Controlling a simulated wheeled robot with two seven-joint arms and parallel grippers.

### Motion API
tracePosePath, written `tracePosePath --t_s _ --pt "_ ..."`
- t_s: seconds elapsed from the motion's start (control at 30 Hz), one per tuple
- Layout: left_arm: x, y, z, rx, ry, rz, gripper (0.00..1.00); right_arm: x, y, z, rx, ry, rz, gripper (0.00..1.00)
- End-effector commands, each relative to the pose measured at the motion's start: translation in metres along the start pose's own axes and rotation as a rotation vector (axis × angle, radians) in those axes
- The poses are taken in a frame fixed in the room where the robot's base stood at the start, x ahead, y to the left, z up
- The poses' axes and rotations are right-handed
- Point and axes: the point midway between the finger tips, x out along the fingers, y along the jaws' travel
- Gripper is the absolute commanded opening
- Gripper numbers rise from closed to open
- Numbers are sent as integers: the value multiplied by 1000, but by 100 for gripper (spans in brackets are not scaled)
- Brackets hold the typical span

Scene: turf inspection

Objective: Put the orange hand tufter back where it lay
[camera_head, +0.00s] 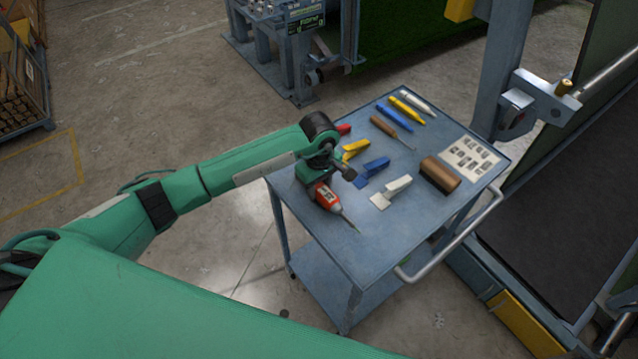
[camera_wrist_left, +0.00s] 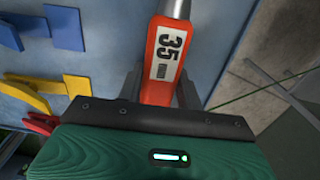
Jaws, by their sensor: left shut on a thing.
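The orange hand tufter (camera_head: 328,196) has an orange-red body, a white label and a thin metal needle pointing to the lower right. It is at the left front part of the blue cart top (camera_head: 330,242). My left gripper (camera_head: 322,186) is shut on it from above. In the left wrist view the tufter (camera_wrist_left: 160,88) shows a label reading 35, between the fingers of my left gripper (camera_wrist_left: 160,95). I cannot tell whether the tufter touches the cart top. My right gripper is not in view.
Blue (camera_head: 372,171), yellow (camera_head: 355,149) and white (camera_head: 391,191) tools lie close beside the tufter. A brown block (camera_head: 440,174), a picture card (camera_head: 470,156), a wooden-handled tool (camera_head: 392,131) and several pens lie farther back. A rail (camera_head: 450,246) runs along the right edge.

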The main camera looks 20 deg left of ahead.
Motion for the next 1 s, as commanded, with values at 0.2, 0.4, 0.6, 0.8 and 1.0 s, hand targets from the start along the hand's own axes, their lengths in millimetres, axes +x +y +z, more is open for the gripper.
tracePosePath --t_s 0.2,0.4,0.6,0.8,1.0 --pt "1 0 0 0 1 1 5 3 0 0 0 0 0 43" --pt "2 0 0 0 1 -1 58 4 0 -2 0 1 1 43" --pt "2 0 0 -1 1 -1 58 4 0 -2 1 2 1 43" --pt "-3 0 0 -1 0 0 58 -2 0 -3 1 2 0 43" --pt "-34 1 -1 1 4 5 58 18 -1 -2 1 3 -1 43"
